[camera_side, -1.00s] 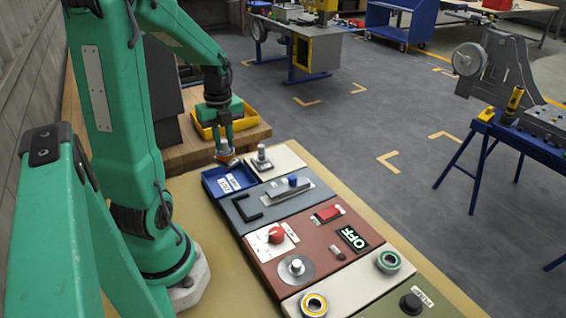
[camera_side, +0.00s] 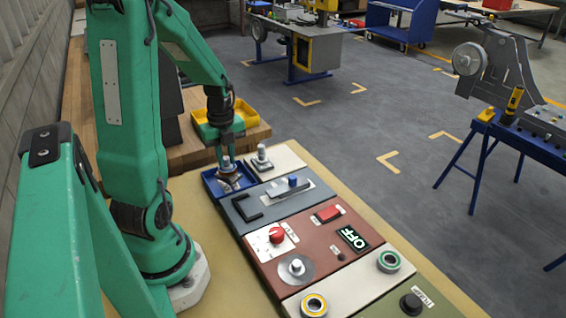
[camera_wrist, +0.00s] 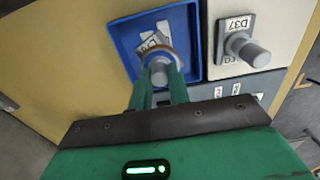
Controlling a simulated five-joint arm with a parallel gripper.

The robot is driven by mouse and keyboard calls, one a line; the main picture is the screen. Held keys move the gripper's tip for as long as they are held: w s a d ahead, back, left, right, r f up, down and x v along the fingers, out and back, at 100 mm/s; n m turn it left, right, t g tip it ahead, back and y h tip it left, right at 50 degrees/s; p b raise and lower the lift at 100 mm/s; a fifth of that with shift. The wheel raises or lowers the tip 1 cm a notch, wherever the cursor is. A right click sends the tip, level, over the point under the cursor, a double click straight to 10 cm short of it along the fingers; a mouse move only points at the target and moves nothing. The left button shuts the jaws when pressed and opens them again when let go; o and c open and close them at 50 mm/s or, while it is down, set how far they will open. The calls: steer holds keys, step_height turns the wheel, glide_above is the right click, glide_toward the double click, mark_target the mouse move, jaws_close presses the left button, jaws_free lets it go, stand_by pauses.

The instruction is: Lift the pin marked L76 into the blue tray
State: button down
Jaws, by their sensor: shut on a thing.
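My gripper (camera_side: 226,150) is shut on a grey pin (camera_wrist: 159,72) with a brownish ring around its base. The pin also shows between the fingers in the side view (camera_side: 226,163). It is upright, low over or in the blue tray (camera_wrist: 116,38). I cannot tell whether its base touches the tray floor. The blue tray's rim also shows in the side view (camera_side: 210,186). White labels lie in the tray, partly hidden by the pin and fingers. I cannot read a marking on the held pin.
A second grey pin (camera_wrist: 246,49), with a label D37 on its plate, stands on the white panel right of the tray; it also shows in the side view (camera_side: 262,153). A grey panel with a black handle (camera_side: 246,207) adjoins the tray. A yellow bin (camera_side: 240,114) sits behind.

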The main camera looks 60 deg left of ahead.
steer(key=shift+f, duration=0.95)
steer(key=c, duration=1.2)
jaws_free()
steer(key=shift+c, duration=0.2)
steer(key=shift+f, duration=0.1)
steer(key=shift+r, duration=3.95)
steer(key=shift+r, duration=0.1)
step_height(320, 180, up, 8)
